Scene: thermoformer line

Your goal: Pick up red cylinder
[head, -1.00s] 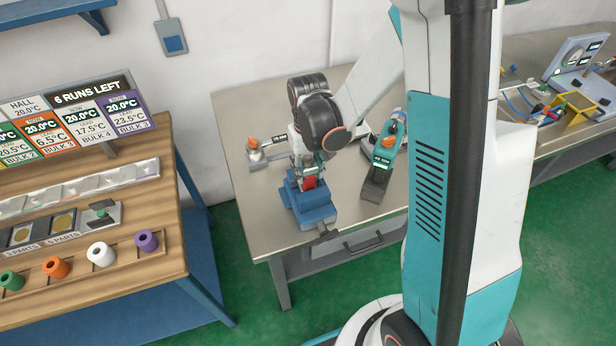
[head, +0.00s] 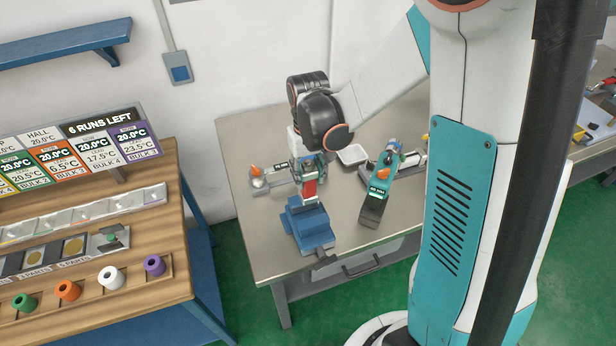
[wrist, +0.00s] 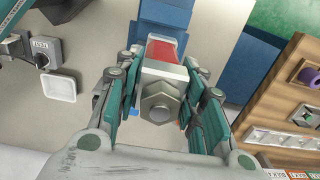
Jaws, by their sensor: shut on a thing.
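The red cylinder (head: 309,188) shows as a red piece under my gripper (head: 308,174) in the head view, above the blue vise (head: 310,228). In the wrist view its red part (wrist: 167,48) shows beyond a grey metal block with a hex nut (wrist: 158,108). My gripper (wrist: 160,88) has its teal-padded fingers on both sides of this piece and is shut on it. The fingers partly hide the piece. A small gap seems to lie between the piece and the vise, but contact is hard to tell.
The teal device (head: 381,185) stands right of the vise on the metal table (head: 262,225). A white tray (head: 352,155) and a small fixture with an orange knob (head: 257,175) lie behind. A wooden bench (head: 150,250) with coloured spools stands at the left.

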